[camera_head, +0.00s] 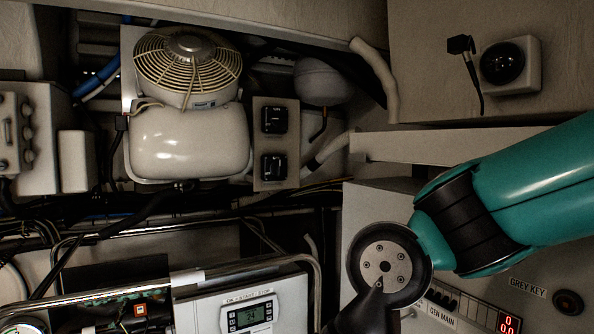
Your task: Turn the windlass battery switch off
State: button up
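No label reading windlass can be made out, so I cannot tell which control is the windlass battery switch. Two black switches, an upper one (274,119) and a lower one (274,167), sit on a narrow beige plate right of the compressor. A round black knob (502,63) sits on a pale box at the upper right. My teal arm reaches in from the right. A dark part of my gripper (364,313) shows at the bottom edge, below the switches; its fingertips are not clear and nothing shows held.
A fan unit (188,62) tops the white compressor (190,140). A metal rail (150,304) crosses the lower left before a controller with a display (250,316). The GEN MAIN panel (440,309) is beside my arm. Hoses and cables run behind.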

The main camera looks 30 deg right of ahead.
aim_at(277, 168)
jog(key=k, duration=0.55)
jog(key=u, duration=0.75)
jog(key=i, duration=2.2)
jog(key=z, duration=1.35)
